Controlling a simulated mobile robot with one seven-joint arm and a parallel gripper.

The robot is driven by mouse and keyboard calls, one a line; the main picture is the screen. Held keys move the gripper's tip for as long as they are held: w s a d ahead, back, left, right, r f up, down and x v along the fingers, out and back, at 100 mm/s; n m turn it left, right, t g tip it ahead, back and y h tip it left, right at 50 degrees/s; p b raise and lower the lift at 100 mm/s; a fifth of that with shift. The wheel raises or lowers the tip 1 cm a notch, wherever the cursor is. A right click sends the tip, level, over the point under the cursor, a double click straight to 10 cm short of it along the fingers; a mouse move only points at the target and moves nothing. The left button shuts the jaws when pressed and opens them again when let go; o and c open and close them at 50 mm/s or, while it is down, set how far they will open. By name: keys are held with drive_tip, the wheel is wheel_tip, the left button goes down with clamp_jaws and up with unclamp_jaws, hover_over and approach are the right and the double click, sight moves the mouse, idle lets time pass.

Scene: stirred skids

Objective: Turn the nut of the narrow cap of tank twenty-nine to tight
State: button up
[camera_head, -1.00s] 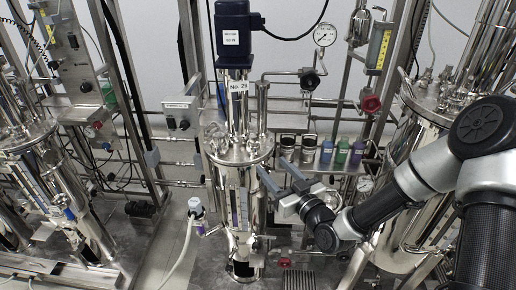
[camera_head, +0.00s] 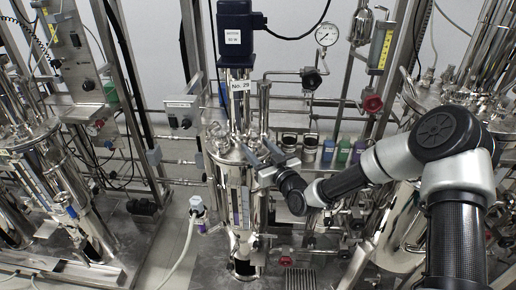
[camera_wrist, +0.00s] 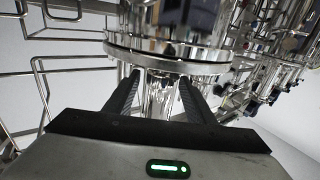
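Tank twenty-nine (camera_head: 238,195) is a shiny steel vessel in the middle of the head view, with the label "No. 29" (camera_head: 241,85) below a dark blue motor (camera_head: 236,30). Its flanged lid (camera_head: 238,152) carries several ports and fittings; I cannot tell which is the narrow cap, or make out its nut. My gripper (camera_head: 256,147) is at the right side of the lid, its fingers pointing up and left. In the wrist view my gripper (camera_wrist: 152,90) is open, its fingers apart below a round steel flange (camera_wrist: 165,60). Whether anything touches the fingers is unclear.
A pressure gauge (camera_head: 327,33) and red valve handle (camera_head: 373,103) are on the frame to the right. Capped bottles (camera_head: 343,150) stand behind my arm. Another tank skid is at the left, and a white hose (camera_head: 187,250) lies on the floor in front.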

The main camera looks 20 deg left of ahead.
drive_tip(key=c, duration=0.9)
drive_tip(key=shift+s+a+f+m+t+h+b, duration=0.1)
drive_tip(key=shift+s+a+m+t+h+b, duration=0.1)
drive_tip(key=shift+m+t+h+b, duration=0.25)
drive_tip(key=shift+s+a+f+m+t+h+b, duration=0.1)
drive_tip(key=shift+a+m+t+h+b, duration=0.05)
drive_tip(key=shift+m+t+h+b, duration=0.3)
drive_tip(key=shift+a+r+m+t+h+b, duration=0.1)
drive_tip(key=shift+m+t+h+b, duration=0.55)
drive_tip(key=shift+h, duration=0.45)
drive_tip(key=shift+r+m+t+h+b, duration=0.15)
drive_tip(key=shift+m+t+h+b, duration=0.25)
drive_tip(key=shift+m+h, duration=0.5)
drive_tip(key=o, duration=1.1)
drive_tip(key=shift+n, duration=0.25)
drive_tip(key=shift+s, duration=0.1)
drive_tip(key=v, duration=1.7)
